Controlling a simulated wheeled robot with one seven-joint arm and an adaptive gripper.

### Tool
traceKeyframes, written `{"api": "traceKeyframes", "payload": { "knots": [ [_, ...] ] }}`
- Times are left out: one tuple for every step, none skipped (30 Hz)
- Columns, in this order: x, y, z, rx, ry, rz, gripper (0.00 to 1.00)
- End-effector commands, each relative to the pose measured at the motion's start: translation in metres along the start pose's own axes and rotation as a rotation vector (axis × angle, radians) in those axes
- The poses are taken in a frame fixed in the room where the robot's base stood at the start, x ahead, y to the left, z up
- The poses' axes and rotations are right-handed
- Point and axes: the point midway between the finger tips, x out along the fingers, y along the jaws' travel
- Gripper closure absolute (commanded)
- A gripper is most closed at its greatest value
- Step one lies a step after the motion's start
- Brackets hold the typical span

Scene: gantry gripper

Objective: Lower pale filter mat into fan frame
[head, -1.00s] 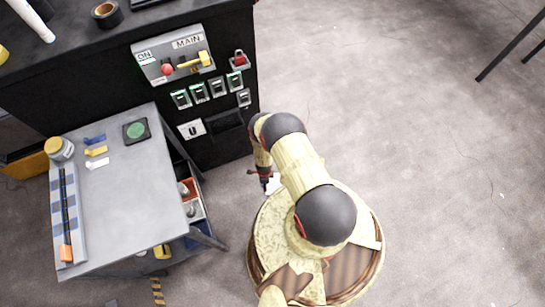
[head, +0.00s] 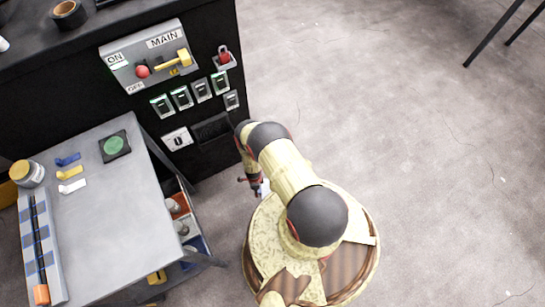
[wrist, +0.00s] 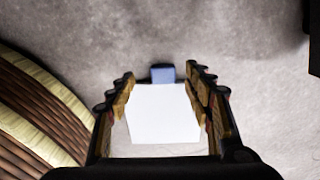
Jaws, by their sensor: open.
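In the wrist view, a flat white piece (wrist: 163,113) with a blue tab (wrist: 162,73) at its far end shows between the fingers of my gripper (wrist: 160,85). It looks like the pale filter mat. The fingers stand apart on either side of it; whether they touch it is unclear. In the head view my gripper (head: 253,187) is small, beside the black cabinet's lower right, with a bit of white and blue at it. I cannot make out a fan frame for certain; a dark recess (head: 212,127) is in the cabinet front.
The black cabinet (head: 205,160) carries a MAIN switch panel (head: 150,55), several small switches and a white-plated socket (head: 177,139). A grey table (head: 100,190) stands at left, with small coloured pieces on top and bins below. Carpet at right (head: 440,180) is clear.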

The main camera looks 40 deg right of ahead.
Motion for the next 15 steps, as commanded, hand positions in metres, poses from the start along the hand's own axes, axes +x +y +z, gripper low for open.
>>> {"api": "traceKeyframes", "payload": {
  "knots": [
    [0.010, -0.001, 0.000, 0.000, 0.000, 0.000, 0.48],
    [0.014, -0.002, -0.001, 0.001, 0.000, 0.000, 0.48],
    [0.019, -0.003, -0.001, 0.002, 0.000, 0.001, 0.48],
    [0.022, -0.004, -0.001, 0.001, 0.000, 0.001, 0.48],
    [0.026, -0.004, -0.001, 0.000, 0.001, 0.001, 0.48],
    [0.030, -0.005, -0.001, 0.000, 0.000, 0.001, 0.48],
    [0.034, -0.005, -0.001, 0.000, 0.000, 0.001, 0.48],
    [0.037, -0.004, -0.001, 0.000, 0.001, 0.001, 0.48],
    [0.040, -0.004, -0.001, 0.001, 0.001, 0.002, 0.48],
    [0.042, -0.004, -0.001, 0.001, 0.001, 0.001, 0.48],
    [0.043, -0.005, -0.001, 0.001, 0.000, 0.001, 0.48],
    [0.044, -0.005, -0.001, 0.001, 0.000, 0.001, 0.48],
    [0.044, -0.005, -0.001, 0.001, 0.000, 0.001, 0.48],
    [0.044, -0.005, -0.001, 0.001, 0.000, 0.000, 0.48],
    [0.044, -0.005, -0.001, 0.000, 0.000, 0.000, 0.48]
  ]
}}
